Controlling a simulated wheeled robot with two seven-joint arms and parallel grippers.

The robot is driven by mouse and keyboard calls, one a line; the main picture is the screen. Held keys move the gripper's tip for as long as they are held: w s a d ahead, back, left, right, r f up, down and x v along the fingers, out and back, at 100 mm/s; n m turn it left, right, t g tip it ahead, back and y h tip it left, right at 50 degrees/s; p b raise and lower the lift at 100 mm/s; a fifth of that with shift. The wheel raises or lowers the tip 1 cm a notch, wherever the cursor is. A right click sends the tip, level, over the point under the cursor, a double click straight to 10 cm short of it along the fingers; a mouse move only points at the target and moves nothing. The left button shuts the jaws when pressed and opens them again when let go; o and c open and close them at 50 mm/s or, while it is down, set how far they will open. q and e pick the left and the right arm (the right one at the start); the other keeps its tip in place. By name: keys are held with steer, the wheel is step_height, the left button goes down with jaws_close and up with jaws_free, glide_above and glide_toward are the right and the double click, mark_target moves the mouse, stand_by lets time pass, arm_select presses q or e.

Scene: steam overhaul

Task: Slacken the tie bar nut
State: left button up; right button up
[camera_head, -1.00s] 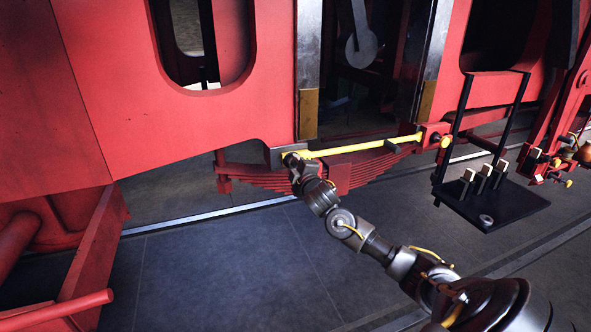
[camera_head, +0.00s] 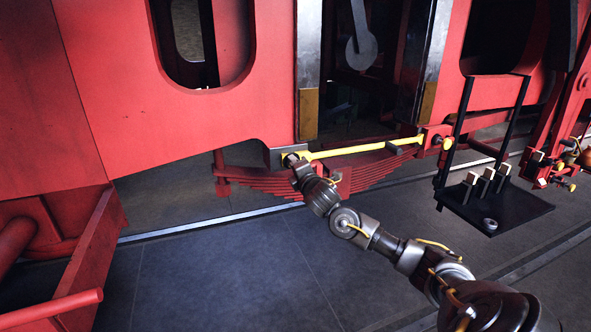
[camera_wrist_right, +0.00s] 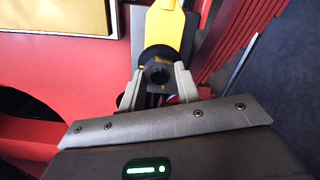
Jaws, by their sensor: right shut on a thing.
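The yellow tie bar (camera_head: 350,149) spans the bottom of the horn gap in the red frame. A dark nut (camera_wrist_right: 157,72) sits at the bar's yellow end in the right wrist view. My right gripper (camera_head: 288,160) is at the bar's left end. In the right wrist view the two pale fingers of my right gripper (camera_wrist_right: 157,80) lie on either side of the nut and are shut on it. The head view does not show the nut clearly, because the gripper covers it. My left gripper is not in view.
A leaf spring (camera_head: 265,182) lies just below the bar. A black hanging tray (camera_head: 500,216) with several small blocks and a ring is at the right. A red beam (camera_head: 95,255) stands at the lower left. The dark floor (camera_head: 220,270) in front is clear.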

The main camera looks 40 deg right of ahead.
stand_by(0.4)
steer(key=o, duration=1)
steer(key=shift+w, duration=0.1)
steer(key=b+v, duration=0.5)
steer(key=v, duration=0.5)
steer(key=shift+s+a, duration=0.2)
steer(key=shift+s, duration=0.15)
